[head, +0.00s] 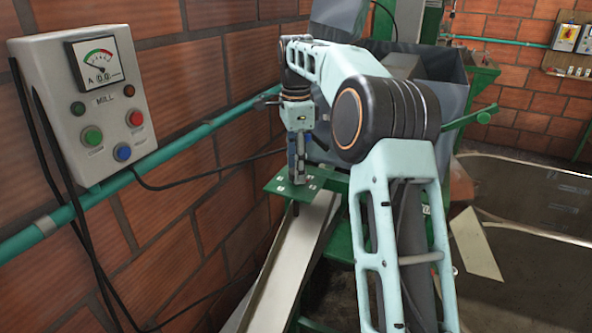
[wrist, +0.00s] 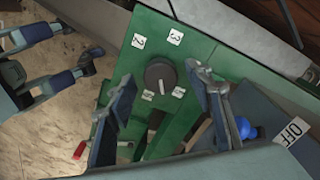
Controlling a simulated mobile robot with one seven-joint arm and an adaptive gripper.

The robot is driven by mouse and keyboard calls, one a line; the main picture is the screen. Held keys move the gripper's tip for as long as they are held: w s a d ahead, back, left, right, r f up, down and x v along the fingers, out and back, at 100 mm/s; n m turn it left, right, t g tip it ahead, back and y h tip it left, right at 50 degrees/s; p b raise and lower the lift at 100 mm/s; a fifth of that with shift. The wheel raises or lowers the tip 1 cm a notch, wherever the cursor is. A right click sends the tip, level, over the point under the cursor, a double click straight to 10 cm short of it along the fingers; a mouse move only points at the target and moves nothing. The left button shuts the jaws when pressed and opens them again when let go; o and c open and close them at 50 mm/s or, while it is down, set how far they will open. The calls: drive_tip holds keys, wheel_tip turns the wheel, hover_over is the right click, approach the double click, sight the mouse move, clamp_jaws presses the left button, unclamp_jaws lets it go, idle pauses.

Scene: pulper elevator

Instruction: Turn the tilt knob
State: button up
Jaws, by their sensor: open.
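The tilt knob (wrist: 160,76) is a dark round knob with a light pointer mark, set on a green plate (wrist: 195,47) with small white number labels around it. The pointer is toward the lower side of the picture, near a label. My gripper (wrist: 158,79) is open, with one finger on each side of the knob in the wrist view; I cannot tell whether either finger touches it. In the head view my gripper (head: 297,176) points down over the green plate (head: 318,176), where the knob is hidden.
A grey MILL control box (head: 92,112) with a gauge and buttons hangs on the brick wall at left. A teal pipe (head: 165,152) runs below it. A pale chute (head: 285,270) lies below the plate. An OFF label (wrist: 294,130) and red handle (wrist: 80,150) are nearby.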

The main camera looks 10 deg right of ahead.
drive_tip(key=shift+f, duration=0.3)
drive_tip(key=c, duration=1.2)
drive_tip(key=shift+o, duration=0.2)
